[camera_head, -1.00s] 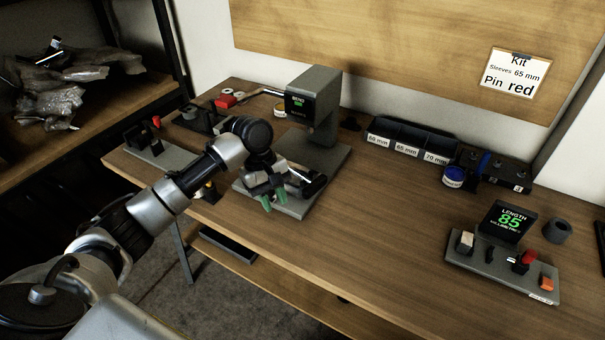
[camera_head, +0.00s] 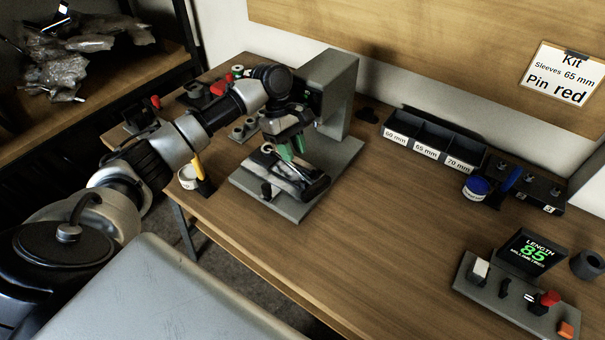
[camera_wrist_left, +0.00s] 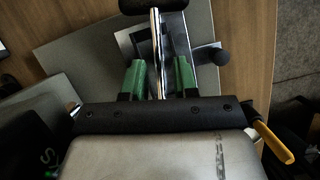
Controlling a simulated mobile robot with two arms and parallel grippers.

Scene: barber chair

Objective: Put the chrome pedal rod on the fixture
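The chrome pedal rod (camera_wrist_left: 156,45) runs lengthwise through the middle of the left wrist view, with a black end piece at its top. My left gripper (camera_head: 292,149), with green fingertips, is above the fixture. In the left wrist view its fingers (camera_wrist_left: 160,80) are apart on either side of the rod, with gaps showing. My right gripper is out of view.
The device's tall grey column (camera_head: 338,95) stands close behind my left gripper. A white cup (camera_head: 188,177) with a yellow-handled tool is to its left. Labelled bins (camera_head: 430,146) and a length gauge (camera_head: 500,288) are to the right. The middle tabletop is clear.

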